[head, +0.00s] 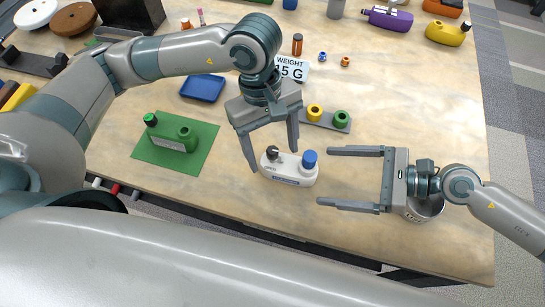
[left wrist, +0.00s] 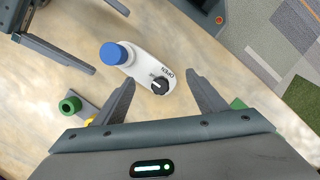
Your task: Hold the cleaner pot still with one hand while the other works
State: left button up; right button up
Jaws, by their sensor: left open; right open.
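A white pot (head: 288,178) with a blue cap (head: 310,158) and a black knob (head: 274,153) stands upright near the table's front edge. Its front label is too small to read. I take it for the cleaner pot. My left gripper (head: 272,160) is open above the pot's knob end, its fingers pointing down on either side. In the left wrist view the white pot (left wrist: 139,66) lies just beyond the two fingertips, with the word OPEN by the knob. My right gripper (head: 325,176) is open and empty, fingers pointing left towards the pot's blue-cap end, with a gap between.
A green bottle (head: 175,138) stands on a green mat (head: 197,163) to the left. Behind are a blue tray (head: 203,88), a weight card (head: 291,70) and a grey holder (head: 325,122) with yellow and green rings.

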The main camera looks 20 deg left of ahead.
jog(key=shift+d, duration=0.1)
jog(key=v, duration=1.2)
pick_arm(q)
jog(key=shift+s, duration=0.1)
pick_arm(e)
jog(key=shift+f, duration=0.1)
